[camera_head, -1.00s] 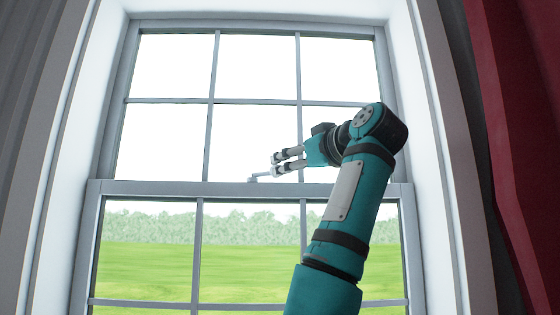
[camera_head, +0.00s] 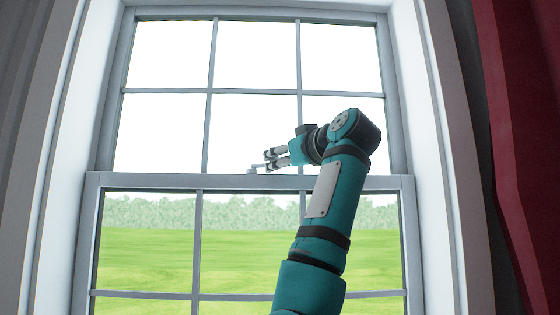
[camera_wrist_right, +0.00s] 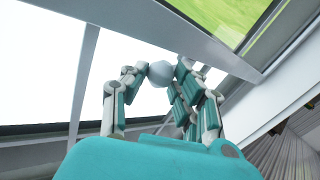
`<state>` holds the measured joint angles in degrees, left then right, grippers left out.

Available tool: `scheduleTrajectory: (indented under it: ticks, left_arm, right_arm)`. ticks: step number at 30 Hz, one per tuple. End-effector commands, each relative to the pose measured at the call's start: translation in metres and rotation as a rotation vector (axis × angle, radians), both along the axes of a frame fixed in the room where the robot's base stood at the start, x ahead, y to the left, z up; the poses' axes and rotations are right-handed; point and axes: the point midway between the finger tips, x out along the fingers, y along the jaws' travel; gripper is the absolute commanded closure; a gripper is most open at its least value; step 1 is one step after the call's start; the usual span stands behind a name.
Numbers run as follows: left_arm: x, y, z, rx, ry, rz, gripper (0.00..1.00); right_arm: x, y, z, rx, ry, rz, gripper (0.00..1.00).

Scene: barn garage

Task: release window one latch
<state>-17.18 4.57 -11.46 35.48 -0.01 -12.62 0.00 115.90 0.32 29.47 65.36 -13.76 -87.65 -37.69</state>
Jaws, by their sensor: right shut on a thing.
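The window (camera_head: 130,182) fills the middle of the head view, with its lower sash meeting the upper one at a grey rail. The small grey latch (camera_head: 251,171) sits on top of this rail near its middle. My right gripper (camera_head: 268,160) reaches it from the right, and its fingers are shut on the latch's handle. In the right wrist view, a pale rounded knob (camera_wrist_right: 160,73) of the latch shows between the fingertips of the right gripper (camera_wrist_right: 159,70). The rest of the handle is largely hidden by the fingers. My left gripper is not in view.
A white window frame (camera_head: 440,190) stands on both sides. A dark red curtain (camera_head: 520,130) hangs at the right edge, clear of my arm. The rail left of the latch is free.

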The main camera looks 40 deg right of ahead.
Motion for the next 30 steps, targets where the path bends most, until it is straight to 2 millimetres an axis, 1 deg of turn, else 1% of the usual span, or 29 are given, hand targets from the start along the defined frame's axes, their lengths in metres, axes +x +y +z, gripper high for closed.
scheduleTrajectory:
  ticks: [1,2,17,23,30]
  left_arm:
    - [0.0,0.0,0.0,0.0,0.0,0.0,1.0]
    - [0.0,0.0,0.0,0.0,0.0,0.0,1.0]
    - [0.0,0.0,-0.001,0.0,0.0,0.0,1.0]
    - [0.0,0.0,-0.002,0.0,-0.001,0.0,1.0]
    - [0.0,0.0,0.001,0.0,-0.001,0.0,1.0]
  right_arm:
    - [0.0,0.0,0.0,0.0,0.0,0.0,0.96]
    - [0.0,0.0,0.0,0.0,0.0,0.0,1.0]
    - [-0.001,0.001,0.0,-0.002,0.0,-0.028,1.0]
    - [-0.001,0.005,-0.001,-0.005,0.001,-0.121,1.0]
    - [-0.002,0.017,0.001,-0.007,0.001,-0.319,1.0]
